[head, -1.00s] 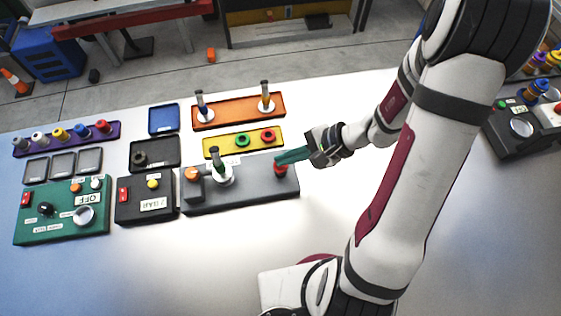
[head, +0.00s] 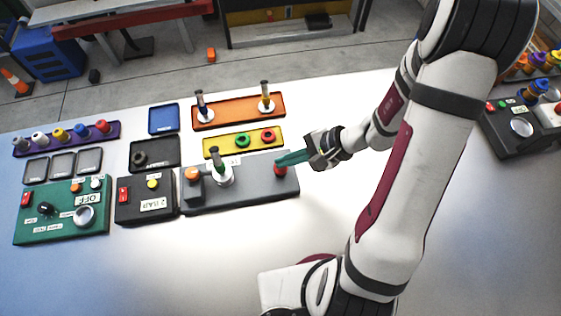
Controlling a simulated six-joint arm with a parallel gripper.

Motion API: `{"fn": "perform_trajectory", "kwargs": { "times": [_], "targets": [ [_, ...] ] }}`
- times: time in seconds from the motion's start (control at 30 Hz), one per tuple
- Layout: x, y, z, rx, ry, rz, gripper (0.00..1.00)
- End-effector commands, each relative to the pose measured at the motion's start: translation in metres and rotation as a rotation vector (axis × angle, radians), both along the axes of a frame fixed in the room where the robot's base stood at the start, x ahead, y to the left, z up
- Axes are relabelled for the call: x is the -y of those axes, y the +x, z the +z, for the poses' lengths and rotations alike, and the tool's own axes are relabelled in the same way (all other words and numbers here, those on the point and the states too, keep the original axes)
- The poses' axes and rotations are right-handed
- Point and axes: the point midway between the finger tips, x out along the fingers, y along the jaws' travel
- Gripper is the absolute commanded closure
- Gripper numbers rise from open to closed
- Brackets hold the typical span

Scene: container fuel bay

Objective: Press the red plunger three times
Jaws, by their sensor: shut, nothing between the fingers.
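The red plunger (head: 280,170) stands at the right end of a grey panel (head: 251,194). My gripper (head: 278,162) is shut and empty. Its teal fingers reach in from the right, and their tips are at the top of the plunger, hiding part of it. I cannot tell whether they touch it or how far down the plunger is. The same panel holds an orange knob (head: 192,174) at its left and a dark-handled lever (head: 218,158) on a white round base.
A yellow tray (head: 224,150) with green and red rings and an orange tray (head: 236,117) with two upright pegs lie behind the panel. A black box (head: 133,212) and a green panel (head: 66,232) stand to the left. The table in front is clear.

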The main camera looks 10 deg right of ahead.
Motion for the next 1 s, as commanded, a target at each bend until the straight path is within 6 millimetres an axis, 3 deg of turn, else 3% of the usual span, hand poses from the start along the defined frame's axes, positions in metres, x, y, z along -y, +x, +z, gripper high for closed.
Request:
{"fn": "perform_trajectory", "kwargs": {
  "times": [1.0],
  "targets": [
    [0.0, 0.0, -0.012, 0.0, -0.001, 0.0, 1.0]
  ]
}}
